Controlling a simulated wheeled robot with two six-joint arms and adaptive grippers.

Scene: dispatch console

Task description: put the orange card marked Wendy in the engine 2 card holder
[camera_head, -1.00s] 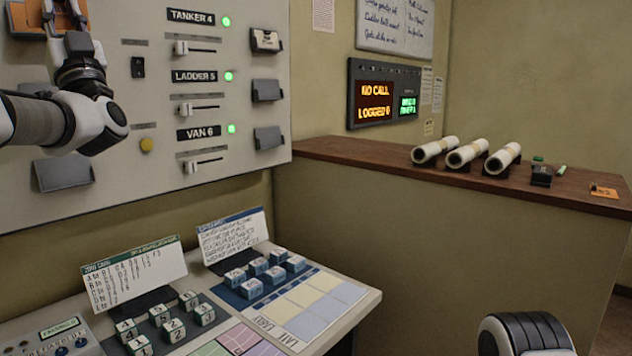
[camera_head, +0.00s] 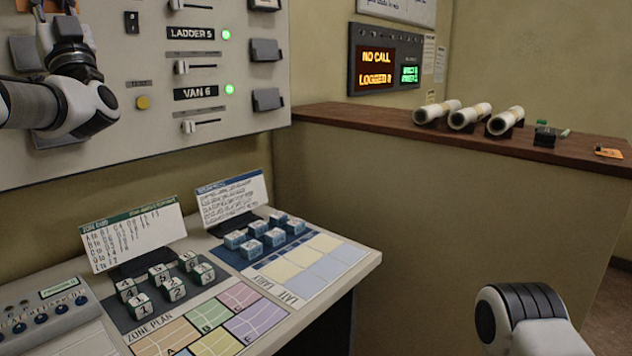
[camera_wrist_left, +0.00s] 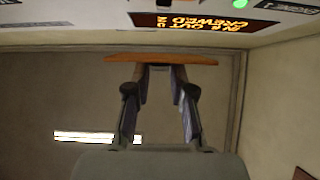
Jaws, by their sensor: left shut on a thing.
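My left gripper (camera_wrist_left: 158,75) is shut on the orange card (camera_wrist_left: 160,58), which shows edge-on as a thin bar across the fingertips in the left wrist view. In the head view the left gripper (camera_head: 58,12) is at the top left, in front of the grey wall panel, with a bit of orange at the top edge. The name on the card cannot be read. I cannot see an engine 2 label or tell which holder belongs to it. My right gripper is out of view; only part of my right arm shows at the bottom right.
The panel carries LADDER 5 and VAN 6 rows with dark card holders (camera_head: 267,99). Below is a desk with numbered blocks (camera_head: 175,289) and upright list cards (camera_head: 134,235). A wooden ledge (camera_head: 400,120) holds white rolls (camera_head: 470,117) and another orange card (camera_head: 608,152).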

